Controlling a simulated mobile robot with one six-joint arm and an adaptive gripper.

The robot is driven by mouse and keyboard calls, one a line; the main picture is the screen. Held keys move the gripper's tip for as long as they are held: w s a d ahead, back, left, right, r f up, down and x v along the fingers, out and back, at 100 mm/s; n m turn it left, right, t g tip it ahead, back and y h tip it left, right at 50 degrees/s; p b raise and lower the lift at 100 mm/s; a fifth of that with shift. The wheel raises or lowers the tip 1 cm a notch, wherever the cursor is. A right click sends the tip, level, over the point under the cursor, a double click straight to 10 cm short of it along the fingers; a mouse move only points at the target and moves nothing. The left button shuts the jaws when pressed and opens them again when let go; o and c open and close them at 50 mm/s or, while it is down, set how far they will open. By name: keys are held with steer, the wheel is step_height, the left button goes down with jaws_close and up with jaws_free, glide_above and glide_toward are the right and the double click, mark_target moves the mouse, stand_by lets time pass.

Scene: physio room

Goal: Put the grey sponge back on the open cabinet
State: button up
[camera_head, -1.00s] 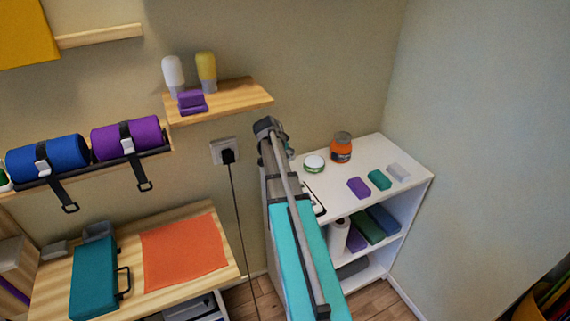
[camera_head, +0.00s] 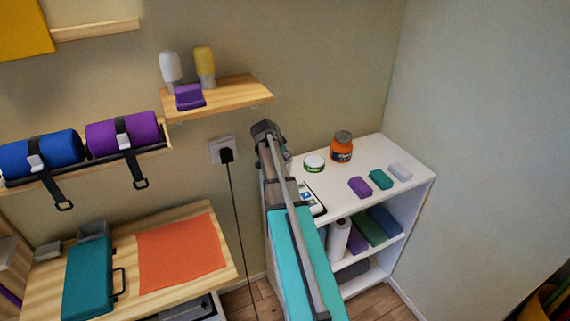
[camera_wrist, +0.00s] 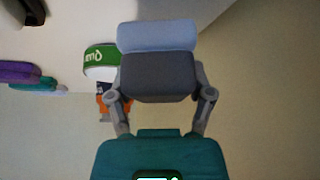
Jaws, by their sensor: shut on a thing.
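The grey sponge (camera_wrist: 158,76) is between the two fingers of my gripper (camera_wrist: 160,92) in the wrist view, with a pale upper face and a darker near face. The gripper is shut on it. The wrist view looks upside down, and the sponge appears apart from the white surface there. The open cabinet (camera_head: 412,180) is the white shelf unit at the right in the head view. My arm covers its left part. The gripper and sponge do not show clearly in the head view.
On the cabinet top are a green-lidded jar (camera_head: 314,163), an orange jar (camera_head: 342,148), a purple block (camera_head: 360,187), a teal block (camera_head: 381,179), a white block (camera_head: 400,171) and a small device (camera_head: 308,197) beside my arm. A wooden shelf (camera_head: 235,97) hangs above left.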

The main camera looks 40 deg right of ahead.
steer(key=shift+f+b, duration=1.55)
steer(key=shift+f, duration=0.1)
steer(key=shift+w+f, duration=0.2)
steer(key=shift+f, duration=0.05)
steer(key=shift+f+b, duration=0.2)
steer(key=shift+b, duration=0.2)
steer(key=o, duration=1)
steer(key=shift+r, duration=0.1)
steer(key=shift+r, duration=0.15)
steer(key=shift+r+p, duration=0.15)
steer(key=shift+p, duration=0.2)
steer(key=p+v, duration=0.4)
steer(key=v, duration=0.1)
steer(key=shift+r, duration=0.15)
steer(key=p+v, duration=0.6)
steer(key=shift+a, duration=0.25)
